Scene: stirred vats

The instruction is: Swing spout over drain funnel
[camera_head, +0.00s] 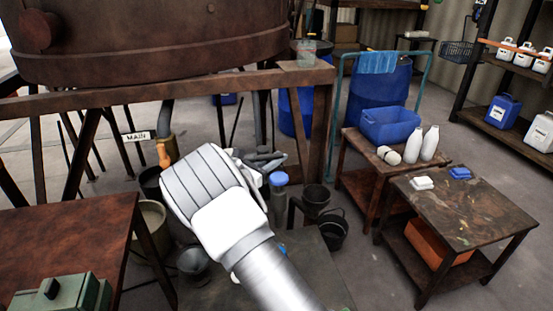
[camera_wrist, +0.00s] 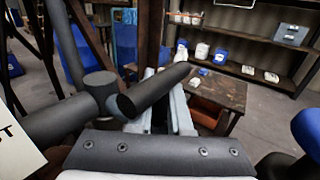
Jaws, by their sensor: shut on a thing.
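The spout (camera_wrist: 155,92) is a dark grey pipe running from a rounded joint (camera_wrist: 100,85) in the wrist view. My gripper (camera_wrist: 168,112) is shut on this pipe, its pale fingers on either side of it. In the head view, grey pipework (camera_head: 265,160) shows just beyond my white wrist, which hides the fingers and most of the grip. A dark grey, wide-mouthed vessel (camera_head: 194,263), which looks like the drain funnel, stands low to the left of my wrist. The funnel cannot be made out in the wrist view.
A large rusty vat (camera_head: 150,40) rests on a beam frame above. A valve with a MAIN label (camera_head: 137,135) hangs at left. Tables flank both sides; open floor lies behind.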

